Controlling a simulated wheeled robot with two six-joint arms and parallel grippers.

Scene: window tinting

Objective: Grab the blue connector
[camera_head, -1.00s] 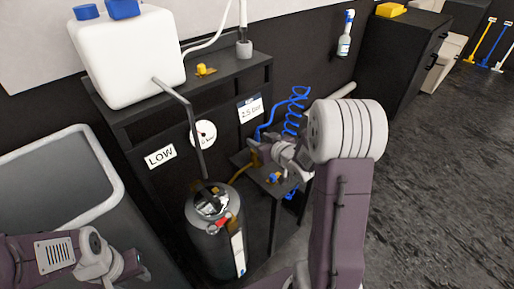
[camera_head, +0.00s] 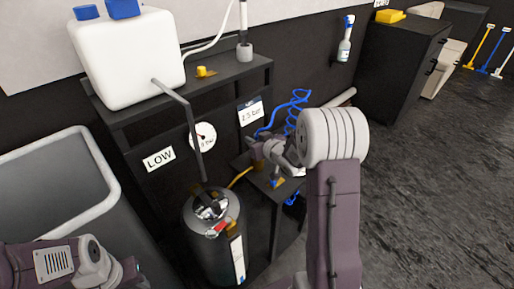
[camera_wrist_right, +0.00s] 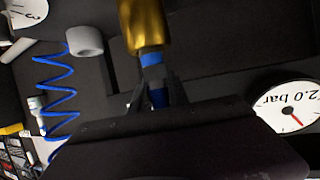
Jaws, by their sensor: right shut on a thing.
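The blue connector (camera_wrist_right: 152,62) shows in the right wrist view, between the fingers of my right gripper (camera_wrist_right: 158,88), which is shut on it. Its upper end meets a brass cylinder (camera_wrist_right: 145,25); I cannot tell whether they are joined or only lined up. In the head view my right gripper (camera_head: 258,152) is at the front of the black stand, above the small shelf, and the connector is too small to make out there. My left gripper (camera_head: 132,270) is at the lower left, away from the stand; its jaws are not clear.
A coiled blue hose (camera_head: 292,108) hangs behind my right gripper. A dark pressure tank (camera_head: 214,250) stands below, with a yellow hose (camera_head: 240,177). A gauge (camera_head: 203,137) and a white canister (camera_head: 128,58) are on the stand. A grey bin (camera_head: 60,180) is at left. Floor at right is clear.

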